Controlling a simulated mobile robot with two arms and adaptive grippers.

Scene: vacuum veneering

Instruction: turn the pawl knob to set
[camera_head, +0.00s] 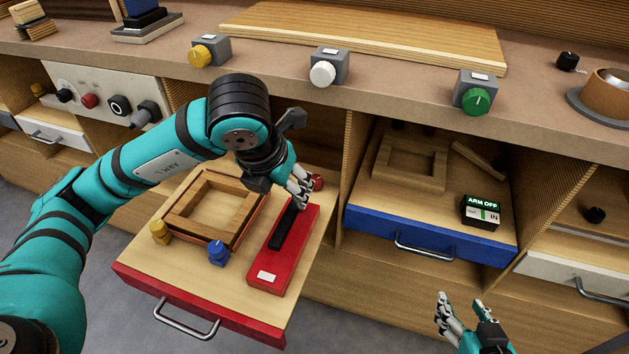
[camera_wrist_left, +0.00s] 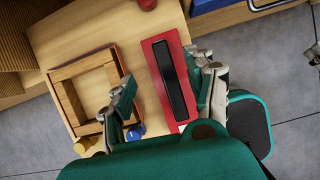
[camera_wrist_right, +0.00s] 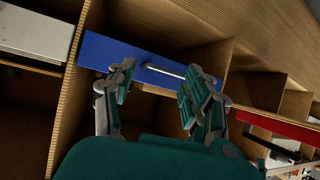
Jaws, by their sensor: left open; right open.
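No knob in view carries a readable pawl label. On the pulled-out red drawer (camera_head: 180,305), a red plate (camera_head: 270,272) bears a long black bar (camera_head: 283,228). A red knob (camera_head: 317,182) sits at its far end and shows at the top of the left wrist view (camera_wrist_left: 147,4). A blue knob (camera_head: 218,254) and a yellow knob (camera_head: 160,231) stand near a wooden frame (camera_head: 196,242). My left gripper (camera_head: 300,188) is open above the plate, its fingers either side of the bar in the left wrist view (camera_wrist_left: 165,95). My right gripper (camera_head: 460,312) is open and empty.
On the bench stand yellow (camera_head: 201,56), white (camera_head: 322,74) and green (camera_head: 477,100) knobs on grey blocks. An open blue drawer (camera_head: 420,243) at the right holds a display reading "ARM OFF" (camera_head: 481,212). My right gripper is in front of its handle (camera_wrist_right: 165,70).

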